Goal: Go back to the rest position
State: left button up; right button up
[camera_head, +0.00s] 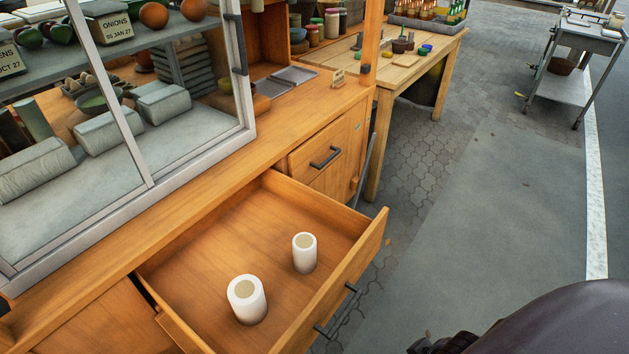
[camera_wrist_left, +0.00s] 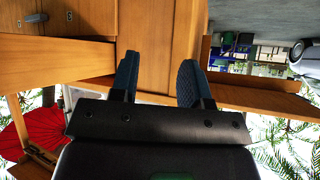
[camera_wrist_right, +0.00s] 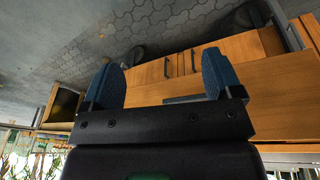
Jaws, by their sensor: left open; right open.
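My left gripper (camera_wrist_left: 158,82) shows in the left wrist view with its two blue fingers apart and nothing between them. Wooden cabinet fronts show behind it. My right gripper (camera_wrist_right: 163,85) shows in the right wrist view, also with its fingers apart and empty, in front of a wooden cabinet and grey paving. Neither gripper's fingers can be made out in the head view. A dark rounded shape fills the lower right corner there.
An open wooden drawer (camera_head: 205,245) holds two white cylinders, one nearer (camera_head: 247,310) and one farther (camera_head: 304,262). A glass-fronted case (camera_head: 150,180) stands on the counter at left. A wooden table (camera_head: 425,60) and metal cart (camera_head: 590,40) stand behind. The paving at right is clear.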

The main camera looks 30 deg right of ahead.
pick_arm(q)
notch_tip(320, 180, down, 7)
jog(key=m+b, duration=0.1)
jog(key=b, duration=0.8)
pick_arm(e)
jog(key=w+a+f+n+t+y, duration=0.1)
jog(key=w+f+t, duration=0.3)
jog(key=f, duration=0.2)
jog(key=w+f+n+t, duration=0.1)
jog(key=w+f+t, duration=0.25)
jog(key=f, duration=0.25)
pick_arm(q)
notch_tip(320, 180, up, 11)
jog(key=n+p, duration=0.1)
jog(key=p, duration=1.3)
jog(key=shift+a+r+t, duration=0.15)
jog(key=shift+a+t, duration=0.05)
jog(key=shift+t, duration=0.1)
pick_arm(e)
notch_tip(320, 180, up, 11)
jog(key=m, duration=0.1)
jog(key=shift+w+d+t, duration=0.25)
jog(key=shift+t, duration=0.2)
